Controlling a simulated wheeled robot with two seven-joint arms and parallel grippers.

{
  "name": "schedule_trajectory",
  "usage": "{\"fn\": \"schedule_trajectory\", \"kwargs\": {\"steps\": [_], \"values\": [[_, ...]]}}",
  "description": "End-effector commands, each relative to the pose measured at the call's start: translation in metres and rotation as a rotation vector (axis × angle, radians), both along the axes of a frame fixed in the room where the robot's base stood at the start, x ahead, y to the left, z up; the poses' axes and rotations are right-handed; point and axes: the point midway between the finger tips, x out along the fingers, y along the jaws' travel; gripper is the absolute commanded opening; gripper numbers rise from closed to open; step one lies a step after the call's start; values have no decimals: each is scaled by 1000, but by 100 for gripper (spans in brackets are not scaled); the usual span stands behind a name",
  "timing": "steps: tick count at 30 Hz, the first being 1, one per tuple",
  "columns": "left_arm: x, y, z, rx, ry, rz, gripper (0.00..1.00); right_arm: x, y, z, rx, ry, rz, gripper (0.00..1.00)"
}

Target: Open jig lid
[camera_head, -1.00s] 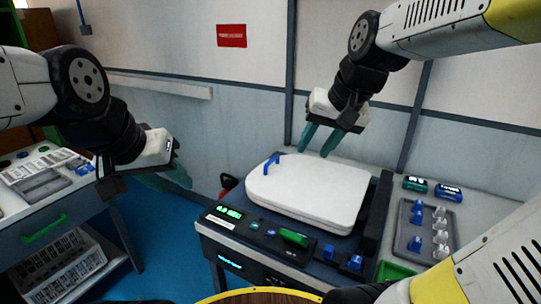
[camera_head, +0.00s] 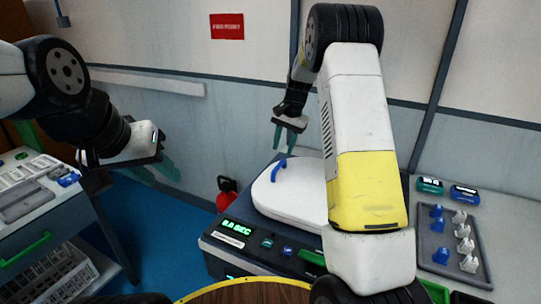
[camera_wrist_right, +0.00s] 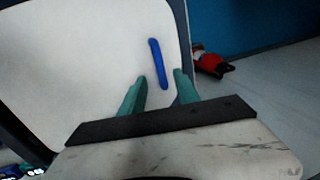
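The jig is a dark box with a white lid (camera_head: 290,195), which is closed. A blue handle (camera_head: 278,170) stands on the lid's left part. My right gripper (camera_head: 283,140) is above and behind the handle in the head view, with its green fingers pointing down. In the right wrist view the right gripper (camera_wrist_right: 158,85) is open, and the blue handle (camera_wrist_right: 158,63) shows between and beyond its fingertips, apart from them. My left gripper (camera_head: 160,172) hangs at the left, away from the jig, its green fingers partly seen. My right arm hides the lid's right part.
A red object (camera_head: 228,195) stands on the floor behind the jig. A cart (camera_head: 40,215) with a green handle stands at the left. A wooden round surface (camera_head: 250,293) is at the bottom.

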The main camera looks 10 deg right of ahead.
Motion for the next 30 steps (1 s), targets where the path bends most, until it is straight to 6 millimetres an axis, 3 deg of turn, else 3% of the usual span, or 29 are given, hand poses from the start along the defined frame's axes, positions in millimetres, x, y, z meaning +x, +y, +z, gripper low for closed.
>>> {"fn": "schedule_trajectory", "kwargs": {"steps": [12,25,30], "values": [[0,0,0,0,0,0,36,5,10,-61,0,3,2,38],[0,0,0,0,0,0,36,7,12,-72,0,1,1,38],[0,0,0,0,0,0,36,7,12,-72,0,1,1,5]]}}
